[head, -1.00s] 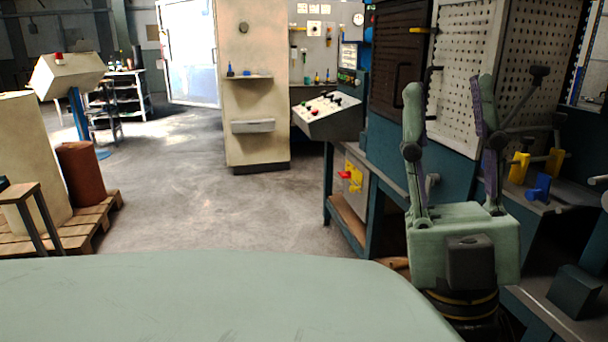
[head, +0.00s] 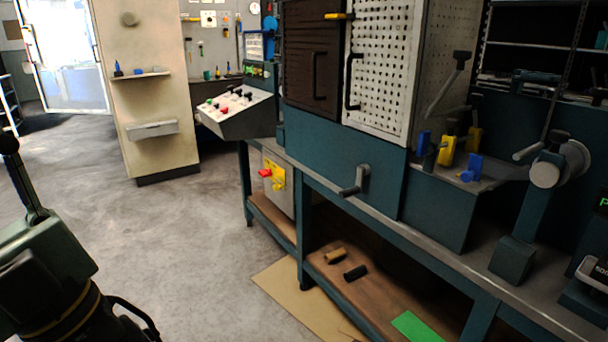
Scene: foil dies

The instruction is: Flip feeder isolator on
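A rotary switch with a red handle (head: 265,173) on a yellow plate (head: 278,176) is on the front of a grey box (head: 284,198) under the workbench, left of centre in the head view. It looks like the feeder isolator; no label can be read. The red handle appears to lie roughly sideways. My gripper (head: 24,190) is at the lower left edge, well apart from the switch, with floor between them. Only one dark finger and part of the green body show. The other finger is outside the picture, so the opening cannot be seen.
The workbench (head: 385,218) runs along the right, with a crank handle (head: 355,183) sticking out of its blue front. A sloped control panel (head: 235,118) stands behind the switch. Small cylinders (head: 355,272) lie on the lower shelf. The grey floor (head: 190,240) at left is clear.

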